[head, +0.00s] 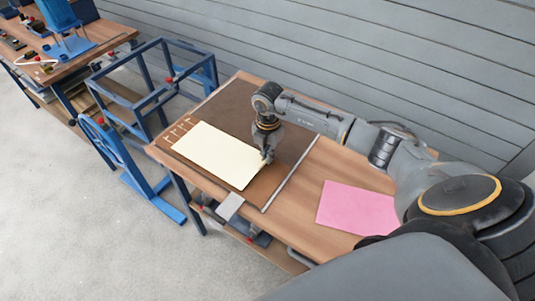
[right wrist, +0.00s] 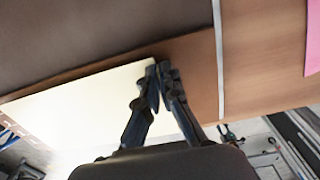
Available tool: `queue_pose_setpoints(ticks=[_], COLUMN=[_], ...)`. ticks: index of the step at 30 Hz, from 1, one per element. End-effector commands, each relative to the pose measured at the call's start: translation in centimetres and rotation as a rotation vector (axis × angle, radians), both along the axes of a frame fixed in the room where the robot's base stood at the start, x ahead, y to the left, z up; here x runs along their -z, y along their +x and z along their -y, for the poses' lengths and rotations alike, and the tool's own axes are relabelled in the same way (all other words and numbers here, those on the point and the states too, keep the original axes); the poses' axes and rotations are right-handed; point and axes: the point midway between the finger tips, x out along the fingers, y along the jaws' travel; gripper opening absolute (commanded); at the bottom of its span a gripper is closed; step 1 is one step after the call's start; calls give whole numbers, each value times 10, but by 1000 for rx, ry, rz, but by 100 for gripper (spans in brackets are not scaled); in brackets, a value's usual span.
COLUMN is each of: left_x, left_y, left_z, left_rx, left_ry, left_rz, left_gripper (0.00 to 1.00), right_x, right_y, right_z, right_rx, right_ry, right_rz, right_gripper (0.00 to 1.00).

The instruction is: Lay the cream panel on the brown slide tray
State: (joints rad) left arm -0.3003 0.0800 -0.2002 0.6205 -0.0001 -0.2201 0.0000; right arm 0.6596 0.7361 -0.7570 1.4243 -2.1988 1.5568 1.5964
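The cream panel (head: 212,154) is a flat pale rectangle over the brown slide tray (head: 262,190), whose brown edge shows past the panel's right end. I cannot tell if the panel rests fully on it or sits slightly above. My right gripper (head: 267,157) points down at the panel's right end. In the right wrist view its fingertips (right wrist: 160,66) are close together, one on each side of the edge of the panel (right wrist: 80,105), and look shut on it. My left gripper is not in view.
A dark brown surface (head: 238,103) lies behind the panel, with a pale rail (head: 291,172) at its right. A pink sheet (head: 355,207) lies on the wooden table to the right. Blue frames (head: 150,85) stand to the left, and a grey slatted wall is behind.

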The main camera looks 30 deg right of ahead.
Motion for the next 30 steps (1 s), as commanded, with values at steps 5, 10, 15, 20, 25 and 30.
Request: queue_pose_setpoints(ticks=[5,10,15,20,25,30], left_x=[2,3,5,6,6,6], left_y=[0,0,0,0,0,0], left_z=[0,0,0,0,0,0], left_rx=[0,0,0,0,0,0], left_ry=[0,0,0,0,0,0], left_rz=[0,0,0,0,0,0], left_gripper=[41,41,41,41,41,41], right_x=[3,5,7,9,9,9], right_y=[0,0,0,0,0,0], right_z=[0,0,0,0,0,0], right_rx=[0,0,0,0,0,0], right_ry=[0,0,0,0,0,0], right_rz=[0,0,0,0,0,0], right_gripper=[0,0,0,0,0,18])
